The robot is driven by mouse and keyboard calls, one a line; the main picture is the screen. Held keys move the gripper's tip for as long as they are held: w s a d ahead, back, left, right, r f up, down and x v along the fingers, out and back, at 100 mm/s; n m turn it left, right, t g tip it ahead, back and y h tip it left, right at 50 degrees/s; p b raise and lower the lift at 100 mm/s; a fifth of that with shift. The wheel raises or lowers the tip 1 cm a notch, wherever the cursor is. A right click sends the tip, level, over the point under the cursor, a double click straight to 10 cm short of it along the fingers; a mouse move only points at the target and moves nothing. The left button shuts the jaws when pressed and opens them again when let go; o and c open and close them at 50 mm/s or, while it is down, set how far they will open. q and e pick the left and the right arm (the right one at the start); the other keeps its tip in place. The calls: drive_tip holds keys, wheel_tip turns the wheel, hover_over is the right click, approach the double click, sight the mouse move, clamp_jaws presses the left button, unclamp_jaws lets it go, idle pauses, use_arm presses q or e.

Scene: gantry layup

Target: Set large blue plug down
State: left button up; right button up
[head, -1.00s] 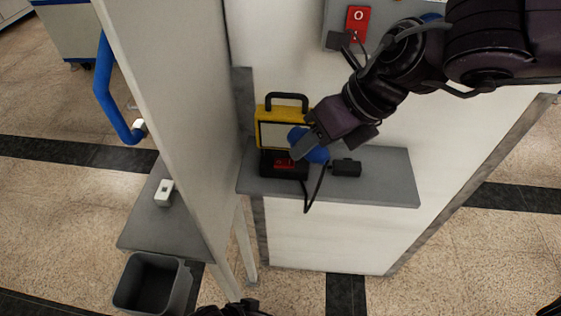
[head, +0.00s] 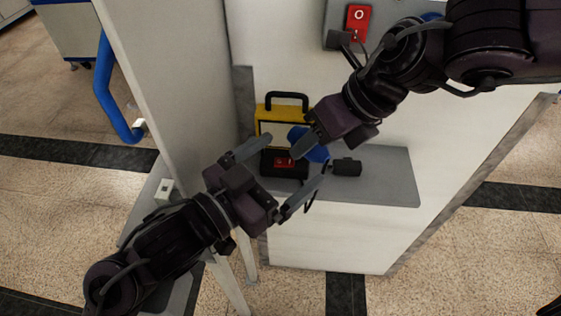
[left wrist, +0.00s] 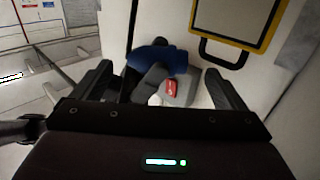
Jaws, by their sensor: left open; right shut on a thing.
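The large blue plug (head: 317,152) is held in my right gripper (head: 312,144), which reaches in from the upper right over the grey shelf (head: 388,180). The gripper hides part of the plug. The plug also shows in the left wrist view (left wrist: 158,59), beyond my left fingers. My left gripper (head: 287,176) is open, with its fingers spread on either side of a black box with a red switch (head: 283,162), just in front of the plug. It appears empty.
A yellow case with a black handle (head: 268,112) stands at the back of the shelf. A small black block (head: 346,167) lies right of the plug. A red switch (head: 357,20) is on the wall panel. A white upright panel (head: 170,80) borders the shelf's left side.

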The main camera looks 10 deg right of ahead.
use_arm(q)
drive_tip(key=x, duration=0.7)
drive_tip(key=shift+w+d, duration=0.15)
drive_tip(key=shift+c, duration=0.2)
drive_tip(key=c, duration=1)
drive_tip(key=shift+c, duration=0.3)
use_arm(e)
drive_tip(key=o, duration=1)
drive_tip(key=shift+o, duration=0.9)
drive_tip(key=shift+s+a, duration=0.1)
